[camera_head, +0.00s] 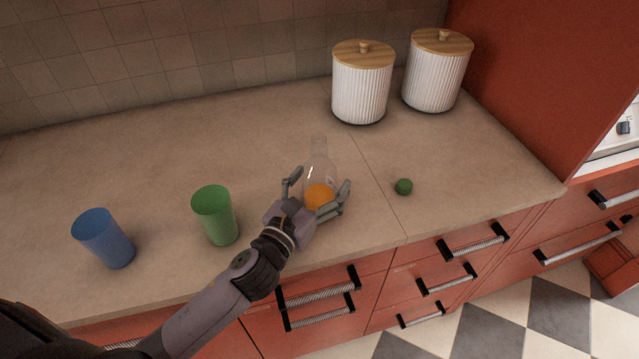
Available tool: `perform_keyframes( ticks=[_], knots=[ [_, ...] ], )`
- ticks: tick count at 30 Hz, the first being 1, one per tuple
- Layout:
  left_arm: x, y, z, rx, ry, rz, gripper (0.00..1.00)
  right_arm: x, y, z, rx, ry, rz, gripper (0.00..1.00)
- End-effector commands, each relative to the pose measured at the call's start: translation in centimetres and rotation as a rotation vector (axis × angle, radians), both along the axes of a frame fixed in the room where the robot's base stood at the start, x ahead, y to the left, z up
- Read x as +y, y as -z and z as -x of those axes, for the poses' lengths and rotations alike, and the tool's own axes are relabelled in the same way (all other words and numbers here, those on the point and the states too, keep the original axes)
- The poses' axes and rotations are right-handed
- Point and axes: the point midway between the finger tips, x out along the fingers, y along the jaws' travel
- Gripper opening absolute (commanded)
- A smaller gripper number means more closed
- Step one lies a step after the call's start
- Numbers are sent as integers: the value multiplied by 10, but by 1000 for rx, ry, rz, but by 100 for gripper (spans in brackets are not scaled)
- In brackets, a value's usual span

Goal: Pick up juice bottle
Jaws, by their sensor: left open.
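The juice bottle (319,172) is clear, with orange juice in its lower part, and stands upright on the counter near the middle of the head view. My left gripper (319,189) is open, with one finger on the left side of the bottle and the other on the right. The bottle's base is partly hidden by the gripper. I cannot tell whether the fingers touch it. My right gripper is not in view.
A green cup (216,215) and a blue cup (104,239) stand left of the gripper. Two white ribbed canisters (362,85) (436,72) with wooden lids stand at the back. The counter (130,160) is clear at back left.

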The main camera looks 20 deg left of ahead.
Motion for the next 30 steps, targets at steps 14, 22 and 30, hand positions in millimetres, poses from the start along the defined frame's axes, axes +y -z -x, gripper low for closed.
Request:
perform_keyframes(
  ticks=[14, 22, 30],
  knots=[
    [0, 0, 0, 0, 0, 0, 58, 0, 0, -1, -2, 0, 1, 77],
    [0, 0, 0, 0, 0, 0, 40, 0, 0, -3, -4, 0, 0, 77],
    [0, 0, 0, 0, 0, 0, 22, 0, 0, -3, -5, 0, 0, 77]
  ],
)
